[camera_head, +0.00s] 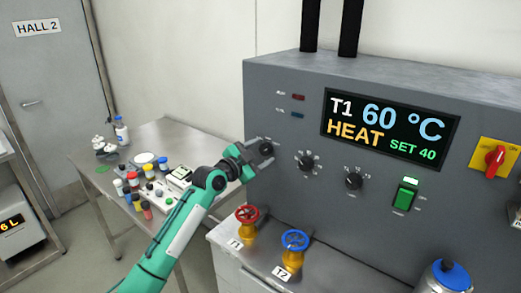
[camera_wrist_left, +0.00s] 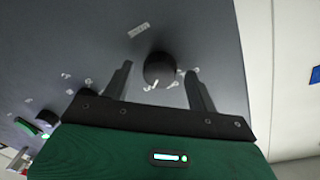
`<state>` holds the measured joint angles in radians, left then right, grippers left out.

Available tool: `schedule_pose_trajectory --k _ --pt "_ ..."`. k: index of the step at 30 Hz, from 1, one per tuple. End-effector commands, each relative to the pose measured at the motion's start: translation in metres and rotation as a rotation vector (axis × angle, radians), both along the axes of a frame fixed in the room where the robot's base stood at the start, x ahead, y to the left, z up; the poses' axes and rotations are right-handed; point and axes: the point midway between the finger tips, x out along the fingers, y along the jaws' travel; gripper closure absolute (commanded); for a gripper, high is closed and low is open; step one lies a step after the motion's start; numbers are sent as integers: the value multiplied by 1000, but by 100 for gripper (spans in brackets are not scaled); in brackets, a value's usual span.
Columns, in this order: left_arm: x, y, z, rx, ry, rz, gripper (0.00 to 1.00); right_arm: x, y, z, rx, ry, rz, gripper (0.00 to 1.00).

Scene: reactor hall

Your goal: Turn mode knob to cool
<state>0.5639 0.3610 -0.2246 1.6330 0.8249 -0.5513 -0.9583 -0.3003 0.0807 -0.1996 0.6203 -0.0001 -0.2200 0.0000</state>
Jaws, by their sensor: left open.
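A grey control panel (camera_head: 290,190) fills the right of the head view. Its display (camera_head: 390,130) reads T1 60 °C, HEAT, SET 40. My left gripper (camera_head: 262,154) is at the panel's leftmost black knob (camera_head: 266,148). In the left wrist view this knob (camera_wrist_left: 160,68) sits between the open fingers of my gripper (camera_wrist_left: 159,80), with visible gaps on both sides. A white pointer mark shows on the knob's lower edge. The small labels around it are too blurred to read, so I cannot confirm it is the mode knob. My right gripper is out of view.
More black knobs (camera_head: 306,161) and (camera_head: 354,180), a green lit switch (camera_head: 405,194) and a red rotary switch (camera_head: 494,160) are on the panel. Red (camera_head: 247,214) and blue (camera_head: 295,240) valve wheels stand below. A table (camera_head: 165,131) with bottles is at left.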

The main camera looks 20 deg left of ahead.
Motion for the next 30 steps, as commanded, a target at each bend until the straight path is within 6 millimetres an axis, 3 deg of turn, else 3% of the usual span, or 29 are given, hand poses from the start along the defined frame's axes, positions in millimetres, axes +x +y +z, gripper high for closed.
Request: schedule_pose_trajectory --k 10,17,30 --pt "3 -2 0 0 0 0 42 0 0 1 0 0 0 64" --pt "3 -1 0 0 0 0 86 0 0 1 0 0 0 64" --pt "3 -2 -1 -82 31 -1 86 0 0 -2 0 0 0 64"
